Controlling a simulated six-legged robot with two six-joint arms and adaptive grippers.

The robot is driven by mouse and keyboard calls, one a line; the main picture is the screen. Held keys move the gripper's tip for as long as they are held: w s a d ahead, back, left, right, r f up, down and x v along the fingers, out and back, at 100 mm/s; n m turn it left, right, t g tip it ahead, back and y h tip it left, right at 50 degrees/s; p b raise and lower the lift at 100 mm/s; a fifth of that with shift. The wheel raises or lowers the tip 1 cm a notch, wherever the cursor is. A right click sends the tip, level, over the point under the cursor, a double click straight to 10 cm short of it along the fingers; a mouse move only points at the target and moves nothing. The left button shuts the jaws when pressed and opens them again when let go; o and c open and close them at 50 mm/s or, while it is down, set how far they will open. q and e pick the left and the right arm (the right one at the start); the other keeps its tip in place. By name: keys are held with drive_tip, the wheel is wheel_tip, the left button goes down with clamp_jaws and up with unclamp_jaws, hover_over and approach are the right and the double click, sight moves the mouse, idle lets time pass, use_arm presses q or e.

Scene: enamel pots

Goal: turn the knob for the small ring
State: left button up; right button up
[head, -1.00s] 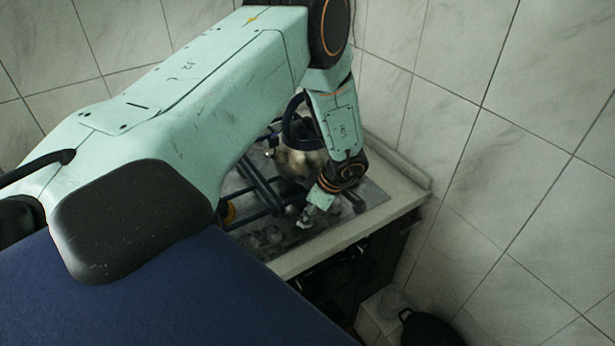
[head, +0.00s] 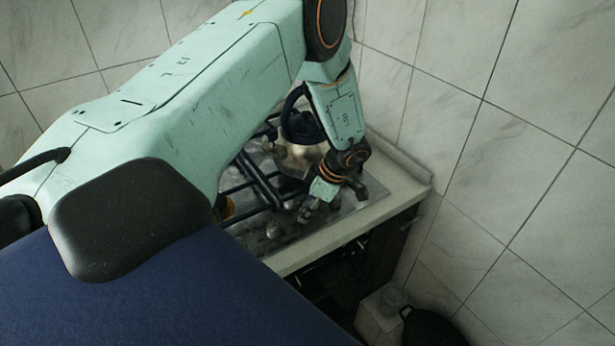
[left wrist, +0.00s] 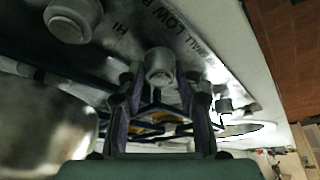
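My left gripper (head: 307,211) points down at the front strip of the steel cooktop (head: 292,232). In the left wrist view its two fingers (left wrist: 165,92) are apart, and a round metal knob (left wrist: 160,66) shows between the fingertips with a gap on each side. I cannot tell how deep the knob sits between them. A second knob (left wrist: 72,20) is at the upper left, with printed lettering including "SMALL", "LOW" and "HI" near the knobs. In the head view a knob (head: 273,230) stands left of the gripper. My right gripper is not in view.
A pale pot with a dark handle (head: 299,155) stands on the dark pan supports (head: 262,180) behind the gripper; a shiny rounded metal surface (left wrist: 40,130) fills the wrist view's lower left. Tiled walls close in behind and right. A black pot (head: 430,328) is low at right.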

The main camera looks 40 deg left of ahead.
use_arm(q)
drive_tip(key=o, duration=0.3)
drive_tip(key=shift+o, duration=0.2)
drive_tip(key=shift+r, duration=0.1)
drive_tip(key=shift+w+r, duration=0.1)
drive_tip(key=shift+r, duration=0.15)
drive_tip(key=v, duration=1.1)
drive_tip(key=shift+d, duration=0.2)
drive_tip(key=shift+r, duration=0.1)
